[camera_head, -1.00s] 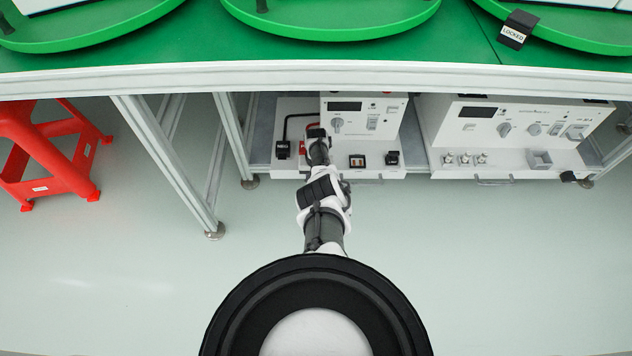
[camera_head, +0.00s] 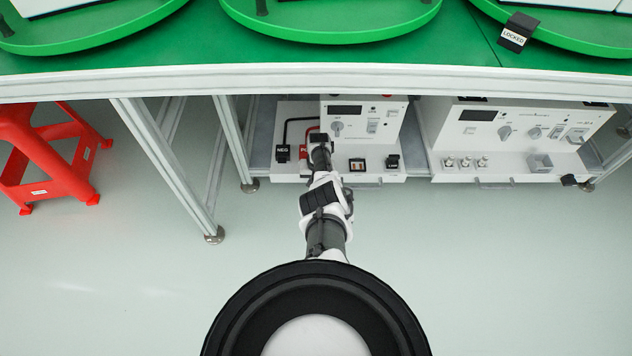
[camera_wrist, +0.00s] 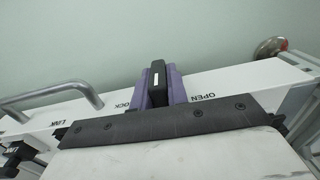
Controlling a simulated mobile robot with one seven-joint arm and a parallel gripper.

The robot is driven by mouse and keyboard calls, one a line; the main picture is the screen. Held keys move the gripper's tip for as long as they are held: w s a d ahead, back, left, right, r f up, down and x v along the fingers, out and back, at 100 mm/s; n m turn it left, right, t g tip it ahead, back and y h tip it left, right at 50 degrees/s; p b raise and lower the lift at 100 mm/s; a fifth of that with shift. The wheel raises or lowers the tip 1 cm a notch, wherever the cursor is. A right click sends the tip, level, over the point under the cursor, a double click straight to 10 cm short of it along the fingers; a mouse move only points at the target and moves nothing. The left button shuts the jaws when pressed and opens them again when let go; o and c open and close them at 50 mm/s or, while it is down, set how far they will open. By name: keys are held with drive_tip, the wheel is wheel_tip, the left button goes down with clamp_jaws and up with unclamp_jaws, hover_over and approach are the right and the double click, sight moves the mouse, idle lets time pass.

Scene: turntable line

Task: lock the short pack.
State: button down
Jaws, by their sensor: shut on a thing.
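In the wrist view, my gripper (camera_wrist: 160,84) has its purple fingers shut around an upright black handle (camera_wrist: 157,72) with a small white label. The handle stands at the edge of a white panel (camera_wrist: 220,82), between the printed words LOCK and OPEN. In the head view, my arm reaches to the front of the left, shorter white unit (camera_head: 375,122) under the bench, beside its black NEG block (camera_head: 283,152) and partly covered red block (camera_head: 304,152). The handle and my fingertips are hidden there by my own arm.
A longer white unit (camera_head: 505,125) stands to the right. A black LINK part (camera_head: 393,161) sits on the left unit's front ledge. Bench legs (camera_head: 175,170) and a red stool (camera_head: 55,160) are on the left. The floor in front is clear.

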drive_tip(key=y+b, duration=0.3)
drive_tip(key=shift+d+f+y, duration=0.1)
drive_tip(key=shift+f+y, duration=0.15)
drive_tip(key=shift+y, duration=0.15)
drive_tip(key=shift+r+y+b, duration=0.15)
drive_tip(key=shift+y+b, duration=0.75)
drive_tip(key=shift+b, duration=0.3)
drive_tip(key=c, duration=1.4)
unclamp_jaws()
drive_tip(key=shift+r, duration=0.15)
drive_tip(key=p+v, duration=0.5)
drive_tip(key=v, duration=0.8)
drive_tip(key=shift+d+r, duration=0.25)
